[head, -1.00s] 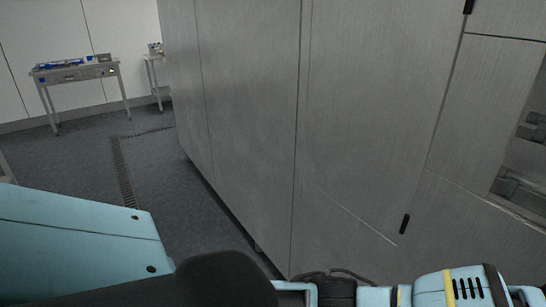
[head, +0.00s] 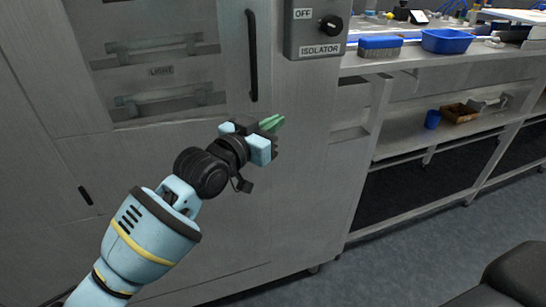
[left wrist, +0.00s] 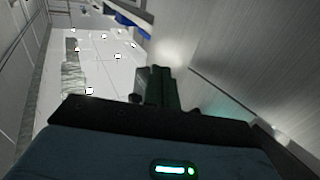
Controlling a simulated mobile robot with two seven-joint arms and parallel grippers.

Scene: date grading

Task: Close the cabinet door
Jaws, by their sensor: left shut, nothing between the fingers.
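The grey metal cabinet door (head: 228,75) fills the upper left of the head view. It has a window (head: 160,50) marked LIGHT and a long black vertical handle (head: 252,55). The door looks about flush with the cabinet front; I cannot tell whether a small gap is left. My left gripper (head: 271,123) is in front of the door's handle side, below the handle. Its green fingers are shut and empty; I cannot tell whether they touch the door. The fingers (left wrist: 157,88) show dark in the left wrist view, beside a grey metal surface. My right gripper is not in view.
An ISOLATOR switch box (head: 316,30) is on the cabinet right of the handle. A steel bench (head: 410,62) to the right holds a blue tray (head: 446,41) and a brush (head: 380,46). Its lower shelf holds a blue cup (head: 432,119).

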